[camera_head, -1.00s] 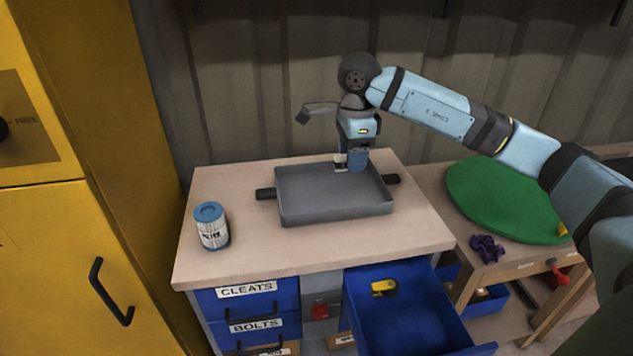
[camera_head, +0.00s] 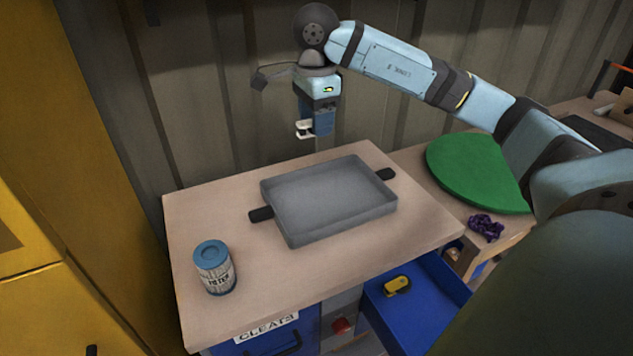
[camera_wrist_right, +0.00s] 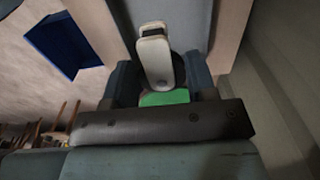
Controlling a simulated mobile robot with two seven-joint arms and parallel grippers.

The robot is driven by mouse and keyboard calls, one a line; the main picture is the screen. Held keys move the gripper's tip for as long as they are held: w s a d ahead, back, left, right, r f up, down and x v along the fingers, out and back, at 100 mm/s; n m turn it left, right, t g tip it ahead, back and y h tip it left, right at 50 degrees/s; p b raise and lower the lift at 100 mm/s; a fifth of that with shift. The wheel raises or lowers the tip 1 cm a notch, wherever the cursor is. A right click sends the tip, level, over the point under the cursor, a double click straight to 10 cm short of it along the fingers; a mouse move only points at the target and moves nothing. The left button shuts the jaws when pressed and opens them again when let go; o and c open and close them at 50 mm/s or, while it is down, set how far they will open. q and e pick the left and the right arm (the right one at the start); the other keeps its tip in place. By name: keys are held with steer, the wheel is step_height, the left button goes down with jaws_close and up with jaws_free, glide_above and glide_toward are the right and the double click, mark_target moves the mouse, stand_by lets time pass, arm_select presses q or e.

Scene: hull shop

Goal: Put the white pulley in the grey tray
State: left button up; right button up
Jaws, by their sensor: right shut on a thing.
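The white pulley (camera_head: 304,129) is a small pale piece at my right gripper (camera_head: 314,130), which is shut on it. They hang in the air, above and behind the back edge of the grey tray. In the right wrist view the pulley (camera_wrist_right: 155,55) is a long white rounded piece with a dark slot, between the blue fingers (camera_wrist_right: 165,85). The grey tray (camera_head: 335,222) lies on the wooden bench top, with a black handle at each end; its inside looks empty. My left gripper is not in view.
A blue-lidded can (camera_head: 214,268) stands at the bench's front left. An open blue drawer (camera_head: 425,312) with a yellow item (camera_head: 397,286) juts out in front. A green disc (camera_head: 475,170) and purple piece (camera_head: 486,227) lie on the right-hand table. A corrugated wall stands behind.

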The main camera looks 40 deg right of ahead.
step_height(320, 180, down, 3)
steer(key=shift+s+r, duration=0.1)
steer(key=shift+r, duration=0.05)
steer(key=b, duration=0.3)
glide_above(316, 204)
step_height(316, 204, down, 12)
steer(key=shift+s, duration=0.1)
step_height(316, 204, down, 4)
steer(key=shift+b, duration=0.5)
steer(key=shift+f, duration=0.2)
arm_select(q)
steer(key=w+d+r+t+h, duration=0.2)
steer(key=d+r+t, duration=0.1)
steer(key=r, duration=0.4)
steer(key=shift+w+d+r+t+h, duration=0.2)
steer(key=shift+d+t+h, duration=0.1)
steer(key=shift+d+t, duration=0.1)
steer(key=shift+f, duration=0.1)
arm_select(e)
steer(key=shift+f, duration=0.1)
steer(key=o, duration=0.9)
